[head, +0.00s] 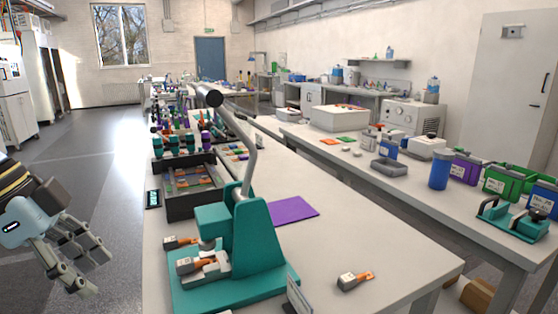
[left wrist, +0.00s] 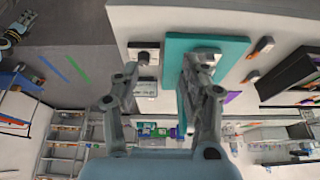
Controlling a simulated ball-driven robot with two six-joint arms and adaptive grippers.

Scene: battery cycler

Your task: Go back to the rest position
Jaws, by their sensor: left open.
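My left gripper (head: 97,275) is at the lower left of the head view, left of the near bench and over the floor side. Its fingers are spread and hold nothing. In the left wrist view the two fingers of my left gripper (left wrist: 160,78) stand apart, with the bench and the teal press behind them. The teal press (head: 258,240) with its raised grey lever stands on the near bench (head: 405,265), right of the gripper and apart from it. My right gripper does not show in either view.
A black tray (head: 190,212) of small parts and a purple mat (head: 292,210) lie on the near bench. A small cell holder (head: 355,281) lies right of the press. Open floor (head: 105,160) extends left of the bench. A second bench with containers stands at right.

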